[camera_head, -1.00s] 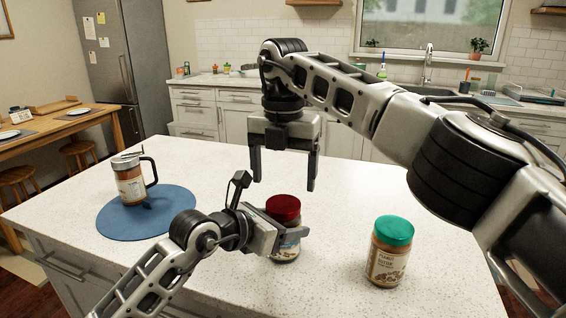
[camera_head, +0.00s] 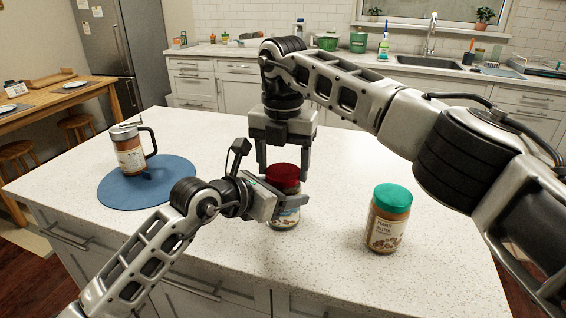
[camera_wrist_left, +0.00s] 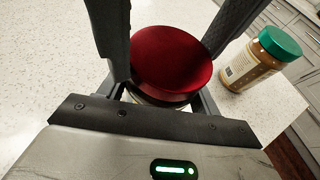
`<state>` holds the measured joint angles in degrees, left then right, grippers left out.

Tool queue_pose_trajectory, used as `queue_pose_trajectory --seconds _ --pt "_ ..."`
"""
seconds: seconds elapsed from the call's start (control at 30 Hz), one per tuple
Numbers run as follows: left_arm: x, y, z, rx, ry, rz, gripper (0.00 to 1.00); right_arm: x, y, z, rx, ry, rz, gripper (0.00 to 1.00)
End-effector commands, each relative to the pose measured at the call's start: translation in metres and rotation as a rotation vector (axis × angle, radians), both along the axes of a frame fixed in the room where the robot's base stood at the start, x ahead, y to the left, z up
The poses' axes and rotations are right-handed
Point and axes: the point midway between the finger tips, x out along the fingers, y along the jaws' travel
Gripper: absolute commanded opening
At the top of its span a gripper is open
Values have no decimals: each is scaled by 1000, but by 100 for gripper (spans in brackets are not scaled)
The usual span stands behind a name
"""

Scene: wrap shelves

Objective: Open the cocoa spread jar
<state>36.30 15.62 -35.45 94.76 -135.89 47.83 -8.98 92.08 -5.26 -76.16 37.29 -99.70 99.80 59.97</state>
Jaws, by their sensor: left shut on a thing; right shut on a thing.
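The red-lidded jar (camera_head: 284,217), which I take to be the cocoa spread jar, stands upright on the white counter, its label mostly hidden. Its dark red lid (camera_head: 283,178) is on it and also shows in the left wrist view (camera_wrist_left: 170,62). My left gripper (camera_head: 288,202) is shut around the jar body, below the lid. My right gripper (camera_head: 284,170) points down from above, its two dark fingers on opposite sides of the lid, shut on it. The fingers also show in the left wrist view, flanking the lid.
A green-lidded peanut butter jar (camera_head: 388,222) stands to the right on the counter (camera_head: 340,250). At the left, a mug-like lidded container (camera_head: 130,152) with a handle stands on a round blue mat (camera_head: 118,195). The counter between is clear.

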Motion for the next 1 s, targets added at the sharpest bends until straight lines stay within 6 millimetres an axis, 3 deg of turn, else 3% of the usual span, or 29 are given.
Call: queue_pose_trajectory --seconds 0.3,0.57,0.6,0.67,1.0 --pt "1 1 -1 1 1 3 0 0 0 0 -1 1 283 36" --pt "1 1 0 1 1 3 0 0 -1 0 -1 1 297 36" --pt "1 1 0 1 1 3 0 0 -1 0 -1 1 297 68" --pt "1 1 0 1 1 3 0 0 -1 0 -1 1 297 85" --pt "0 0 0 1 0 0 0 -1 2 1 2 1 299 85"
